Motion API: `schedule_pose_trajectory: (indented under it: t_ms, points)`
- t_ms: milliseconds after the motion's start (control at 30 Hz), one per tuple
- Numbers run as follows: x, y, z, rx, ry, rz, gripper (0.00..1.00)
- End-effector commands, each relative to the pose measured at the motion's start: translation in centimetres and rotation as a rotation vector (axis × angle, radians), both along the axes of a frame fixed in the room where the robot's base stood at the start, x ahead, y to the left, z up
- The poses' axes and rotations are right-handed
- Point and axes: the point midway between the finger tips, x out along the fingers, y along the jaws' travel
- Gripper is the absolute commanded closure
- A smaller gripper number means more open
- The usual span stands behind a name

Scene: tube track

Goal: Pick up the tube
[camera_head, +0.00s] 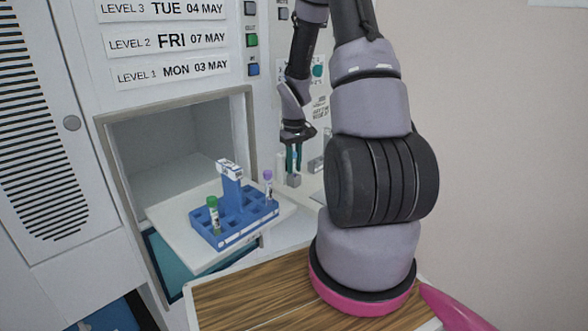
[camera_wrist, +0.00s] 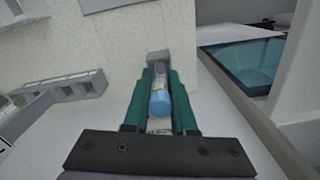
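A tube with a blue cap (camera_wrist: 160,103) points its cap toward the wrist camera, with its far end at a small grey block (camera_wrist: 158,57). My gripper (camera_wrist: 161,82) has one teal finger on each side of this tube, very close to it. I cannot tell whether the fingers press on the tube. In the head view my gripper (camera_head: 293,158) points down just above the grey block (camera_head: 293,180), beside the wall panel. The tube between the fingers is too small to make out there.
A blue rack (camera_head: 233,222) holds a green-capped tube (camera_head: 213,213) and a purple-capped tube (camera_head: 268,184). It stands on a white open hatch door (camera_head: 180,225) left of my gripper. A grey slotted holder (camera_wrist: 70,95) lies left of my fingers in the wrist view.

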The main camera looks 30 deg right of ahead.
Motion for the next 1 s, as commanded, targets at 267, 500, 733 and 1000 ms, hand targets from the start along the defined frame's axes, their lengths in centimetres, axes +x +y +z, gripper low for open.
schedule_pose_trajectory:
  t_ms: [267, 500, 733, 1000]
  points:
    - [0.0, 0.0, 0.1, 0.0, 0.0, 0.0, 1.0]
    - [0.1, 0.0, 1.7, -0.001, -0.003, -0.002, 1.0]
    - [0.1, -0.1, 5.4, -0.002, -0.005, -0.002, 1.0]
    - [-3.3, -1.3, 7.1, -0.001, 0.001, -0.004, 1.0]
